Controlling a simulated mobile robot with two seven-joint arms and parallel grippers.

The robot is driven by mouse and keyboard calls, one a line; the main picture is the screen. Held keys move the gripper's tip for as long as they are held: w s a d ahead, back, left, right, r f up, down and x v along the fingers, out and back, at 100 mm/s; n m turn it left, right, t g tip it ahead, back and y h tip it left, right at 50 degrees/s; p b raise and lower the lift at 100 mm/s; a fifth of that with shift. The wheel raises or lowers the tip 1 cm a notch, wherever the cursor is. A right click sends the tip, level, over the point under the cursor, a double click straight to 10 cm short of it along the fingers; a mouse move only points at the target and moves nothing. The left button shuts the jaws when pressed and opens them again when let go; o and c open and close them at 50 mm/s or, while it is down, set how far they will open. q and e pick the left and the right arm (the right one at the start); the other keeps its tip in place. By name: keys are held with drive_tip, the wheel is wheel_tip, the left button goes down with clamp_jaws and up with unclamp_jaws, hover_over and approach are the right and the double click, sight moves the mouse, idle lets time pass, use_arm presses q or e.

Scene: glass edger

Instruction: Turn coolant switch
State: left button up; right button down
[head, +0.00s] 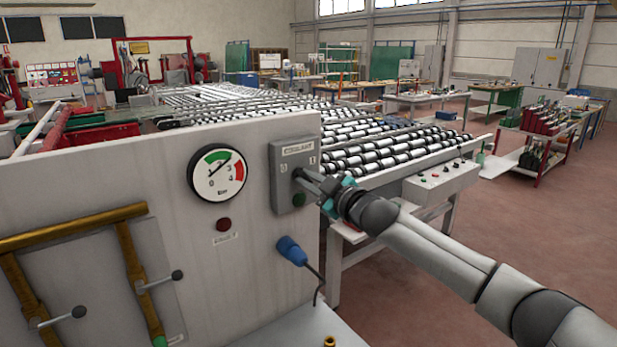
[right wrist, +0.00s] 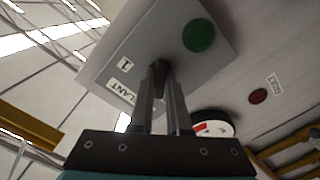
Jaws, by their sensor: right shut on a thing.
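The coolant switch box (head: 284,160) is a grey plate labelled COOLANT, with marks 0 and 1, on the right part of the light panel. My right gripper (head: 299,174) reaches it from the right, its fingers at the switch knob. In the right wrist view the box (right wrist: 150,38) fills the upper middle, with a green button (right wrist: 198,36) and the mark 1. There my right gripper (right wrist: 160,75) is shut on the dark switch knob (right wrist: 160,65), which the fingers mostly hide. The knob's exact angle is hard to tell. My left gripper is out of view.
A pressure gauge (head: 217,175) and a red button (head: 223,224) sit left of the box. A blue plug (head: 291,250) with a cable is below it. Yellow pipes with lever valves (head: 80,228) are at left. A roller conveyor (head: 390,146) stands behind; open floor lies right.

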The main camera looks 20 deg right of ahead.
idle(0.5)
drive_tip(key=c, duration=0.9)
unclamp_jaws()
drive_tip(key=shift+s, duration=0.1)
drive_tip(key=shift+b+v, duration=1.65)
drive_tip(key=shift+v, duration=5.95)
